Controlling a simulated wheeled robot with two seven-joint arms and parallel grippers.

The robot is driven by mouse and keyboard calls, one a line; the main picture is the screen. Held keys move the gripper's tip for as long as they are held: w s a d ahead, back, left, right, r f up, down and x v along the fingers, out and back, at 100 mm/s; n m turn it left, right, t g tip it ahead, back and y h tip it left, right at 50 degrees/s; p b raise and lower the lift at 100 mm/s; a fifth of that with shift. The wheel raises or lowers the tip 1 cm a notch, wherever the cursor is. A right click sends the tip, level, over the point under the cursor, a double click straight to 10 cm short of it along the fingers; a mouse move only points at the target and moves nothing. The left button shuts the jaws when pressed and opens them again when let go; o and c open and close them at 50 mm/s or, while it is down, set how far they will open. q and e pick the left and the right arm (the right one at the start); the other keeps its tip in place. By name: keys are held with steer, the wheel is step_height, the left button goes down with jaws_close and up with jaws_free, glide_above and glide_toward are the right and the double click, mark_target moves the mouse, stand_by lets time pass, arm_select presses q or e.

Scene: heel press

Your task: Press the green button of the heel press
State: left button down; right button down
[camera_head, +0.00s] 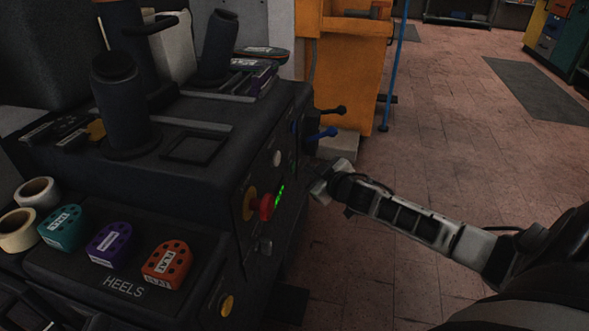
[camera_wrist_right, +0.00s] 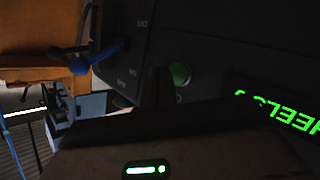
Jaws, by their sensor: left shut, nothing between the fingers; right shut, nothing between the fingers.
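The heel press (camera_head: 190,185) is the large dark machine at the left of the head view. Its green button (camera_wrist_right: 180,74) shows as a round, dim green disc on the dark panel in the right wrist view. My right gripper (camera_head: 321,191) is shut and empty, in front of the press's side panel. In the right wrist view its dark fingertips (camera_wrist_right: 161,88) appear just left of the button; contact cannot be told. My left gripper (camera_head: 35,312) seems to show only partly, dark, in the lower left corner, shut and empty.
Black and blue levers (camera_head: 322,133) stick out beyond. Colored heel blocks (camera_head: 110,244) and tape rolls (camera_head: 36,193) lie on the near ledge. Open tiled floor (camera_head: 450,150) is at right.

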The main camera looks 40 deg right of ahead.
steer(key=shift+w+a, duration=0.2)
steer(key=shift+w, duration=0.1)
stand_by(0.7)
stand_by(0.6)
stand_by(0.6)
steer(key=shift+w+a, duration=0.3)
